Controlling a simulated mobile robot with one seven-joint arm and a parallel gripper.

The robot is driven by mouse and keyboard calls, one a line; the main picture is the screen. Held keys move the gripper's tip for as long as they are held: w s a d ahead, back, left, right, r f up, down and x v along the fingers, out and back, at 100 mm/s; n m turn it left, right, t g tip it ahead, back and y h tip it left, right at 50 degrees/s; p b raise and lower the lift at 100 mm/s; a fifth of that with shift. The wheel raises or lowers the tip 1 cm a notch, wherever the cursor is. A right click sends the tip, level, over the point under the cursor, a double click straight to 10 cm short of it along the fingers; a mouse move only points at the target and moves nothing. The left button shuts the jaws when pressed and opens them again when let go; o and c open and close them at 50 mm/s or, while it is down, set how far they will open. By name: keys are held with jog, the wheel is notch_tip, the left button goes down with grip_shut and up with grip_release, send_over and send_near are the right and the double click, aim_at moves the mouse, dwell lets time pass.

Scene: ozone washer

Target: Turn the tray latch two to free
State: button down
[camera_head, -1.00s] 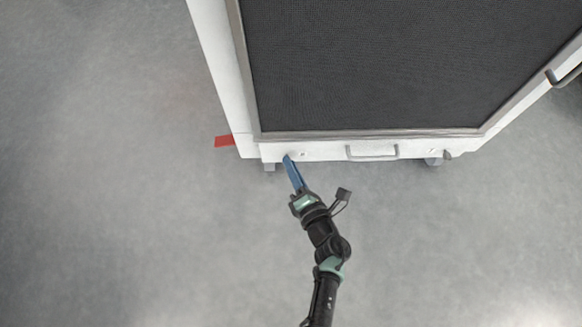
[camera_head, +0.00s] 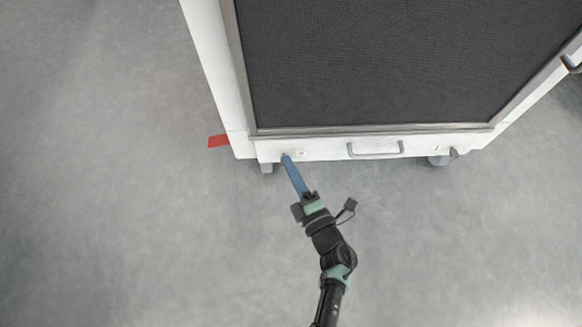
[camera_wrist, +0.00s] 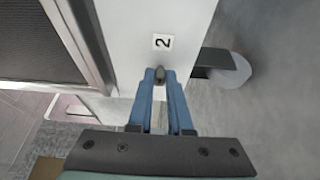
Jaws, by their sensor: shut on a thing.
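Tray latch two is a small dark knob (camera_wrist: 160,74) on the white front panel, beside a label marked "2" (camera_wrist: 163,42) in the wrist view. My gripper (camera_wrist: 160,76) has its two blue fingers on either side of the latch, shut on it. In the head view my gripper (camera_head: 286,157) reaches the left end of the white tray front (camera_head: 325,150). The fingers hide most of the latch there, so its turned angle is hard to tell.
The tray has a grey bar handle (camera_head: 375,149) at its middle and another small latch (camera_head: 454,153) at its right end. A caster (camera_wrist: 230,70) lies beside the panel in the wrist view. A red floor marking (camera_head: 218,141) is at the left. The floor in front is clear.

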dwell(0.3)
jog(key=c, duration=0.8)
grip_release()
jog(key=shift+c, duration=0.2)
jog(key=p+v, duration=0.3)
jog(key=v, duration=1)
jog(key=shift+p, duration=0.4)
jog(key=shift+a, duration=0.1)
